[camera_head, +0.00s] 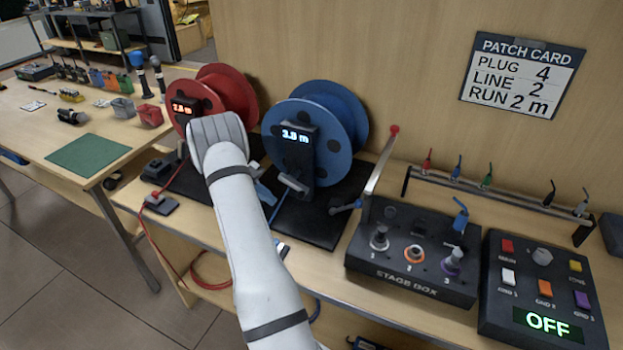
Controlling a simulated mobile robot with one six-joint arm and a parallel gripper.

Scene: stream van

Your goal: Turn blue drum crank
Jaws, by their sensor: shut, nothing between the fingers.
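The blue drum (345,115) stands upright on a dark base plate (318,225) at the middle of the bench. A dark post at its front carries a lit display (296,136), which seems to read 3.8 m. A grey crank-like piece (293,184) sticks out low on the post; I cannot make out its grip clearly. My white arm rises from the bottom middle, left of the blue drum, and its bend covers part of the red drum (228,88).
A stage box (412,284) with a metal lever (382,160) stands right of the drum. A control panel (545,320) reading OFF is at far right. The wall card (522,75) reads plug 4, line 2, run 2 m. A cluttered table (40,120) is at left.

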